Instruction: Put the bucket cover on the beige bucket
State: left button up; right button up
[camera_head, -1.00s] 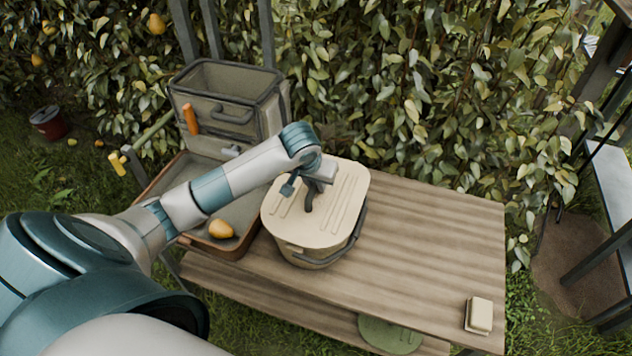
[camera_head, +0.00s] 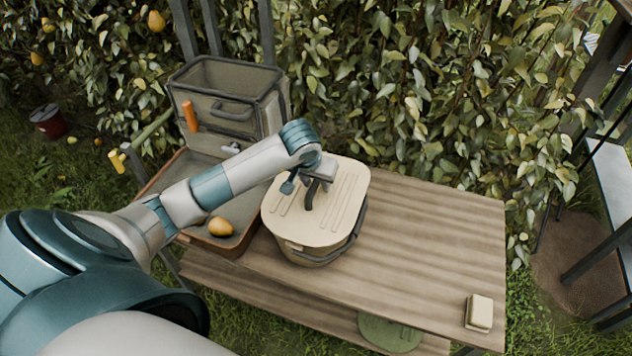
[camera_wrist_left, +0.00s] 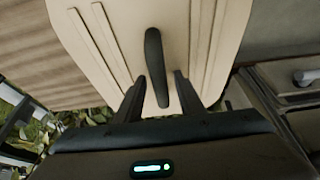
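The bucket cover (camera_head: 343,205), a pale beige rounded square with raised ribs and a dark handle, lies flat over the top of the beige bucket (camera_head: 310,258) on the wooden table. Most of the bucket is hidden beneath it. My left gripper (camera_head: 318,190) is over the middle of the cover. In the left wrist view the dark handle (camera_wrist_left: 154,60) stands between the two fingers of my left gripper (camera_wrist_left: 160,78), with gaps beside it, so the gripper is open around it. My right gripper is not in view.
A shallow tray (camera_head: 243,243) with a pear (camera_head: 220,226) lies left of the bucket, with a grey crate (camera_head: 228,78) behind. A small pale block (camera_head: 479,313) sits at the table's right corner. The table (camera_head: 430,245) is clear between bucket and block. A leafy hedge stands behind.

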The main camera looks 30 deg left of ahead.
pick_arm(q)
jog(key=shift+r, duration=0.1)
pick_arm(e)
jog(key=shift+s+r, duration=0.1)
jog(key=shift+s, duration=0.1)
pick_arm(q)
jog(key=shift+v, duration=1.15)
jog(key=b+v, duration=0.2)
jog(key=v, duration=0.6)
jog(key=shift+r, duration=0.2)
jog(key=shift+s+d+r, duration=0.1)
jog(key=shift+s+r, duration=0.25)
jog(key=shift+r, duration=0.2)
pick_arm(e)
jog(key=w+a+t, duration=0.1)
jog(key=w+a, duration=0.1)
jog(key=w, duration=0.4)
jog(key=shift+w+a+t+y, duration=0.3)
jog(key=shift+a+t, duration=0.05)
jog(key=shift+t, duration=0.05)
